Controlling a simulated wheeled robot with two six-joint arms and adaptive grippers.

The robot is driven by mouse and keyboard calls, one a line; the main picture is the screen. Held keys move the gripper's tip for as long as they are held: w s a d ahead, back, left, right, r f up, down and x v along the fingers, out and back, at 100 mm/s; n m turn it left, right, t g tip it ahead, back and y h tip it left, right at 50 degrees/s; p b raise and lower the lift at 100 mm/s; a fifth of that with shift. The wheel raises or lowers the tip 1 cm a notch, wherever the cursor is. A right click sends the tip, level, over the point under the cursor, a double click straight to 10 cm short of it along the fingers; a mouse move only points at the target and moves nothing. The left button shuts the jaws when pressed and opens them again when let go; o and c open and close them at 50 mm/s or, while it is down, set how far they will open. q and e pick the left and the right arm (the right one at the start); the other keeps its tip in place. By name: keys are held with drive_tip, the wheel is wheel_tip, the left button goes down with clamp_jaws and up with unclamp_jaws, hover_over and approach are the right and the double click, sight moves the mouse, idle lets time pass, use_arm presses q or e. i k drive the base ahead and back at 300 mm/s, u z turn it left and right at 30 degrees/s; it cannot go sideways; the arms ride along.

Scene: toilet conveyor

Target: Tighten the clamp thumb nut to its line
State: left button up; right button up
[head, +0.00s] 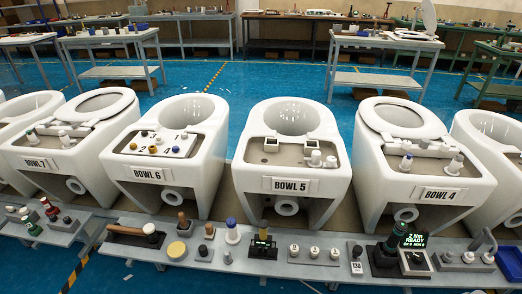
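No clamp or thumb nut can be picked out for certain, and no tightening line is legible at this size. The bowl marked BOWL 5 (292,164) stands in the middle, with two small square openings and white fittings (321,159) at its right. The bowl marked BOWL 4 (405,156) has a seat and white upright fittings. Neither of my grippers is in view.
A grey ledge (215,262) runs along the front. It bears a wooden-handled tool (126,231), a yellow disc (176,250), several numbered pieces, and a dark green tool (391,240) beside a readout "2 Nm READY" (413,241). Workbenches (112,38) stand behind on blue floor.

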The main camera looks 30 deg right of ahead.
sight(331, 161)
drive_tip(key=u, duration=0.55)
drive_tip(key=i, duration=0.65)
drive_tip(key=z, duration=1.95)
